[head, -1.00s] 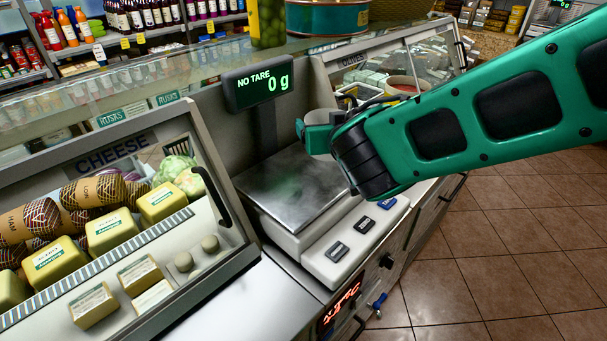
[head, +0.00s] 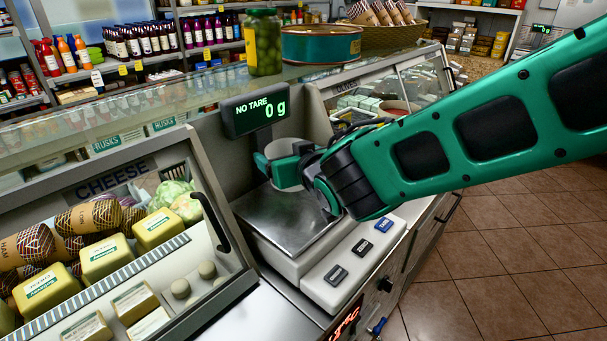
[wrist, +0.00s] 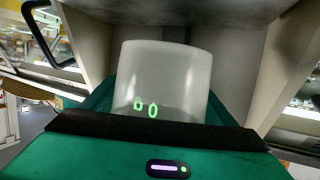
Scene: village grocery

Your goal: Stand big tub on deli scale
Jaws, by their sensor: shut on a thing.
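The big tub (head: 287,178) is whitish and partly hidden by my gripper (head: 276,163) in the head view. In the wrist view the tub (wrist: 162,82) looks translucent, and green digits show on or through its wall. My gripper is shut on it. The deli scale has a bare metal plate (head: 300,222) and a display (head: 254,115) reading "NO TARE 0 g". The tub is over the back part of the plate, seemingly above it and roughly upright. Its bottom edge is partly hidden, so the exact gap is unclear.
A cheese case (head: 118,215) stands left of the scale and an olives case (head: 395,95) to the right. A jar of olives (head: 264,45) and a teal tin (head: 320,44) stand on the glass shelf behind. Buttons (head: 361,247) line the scale's front.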

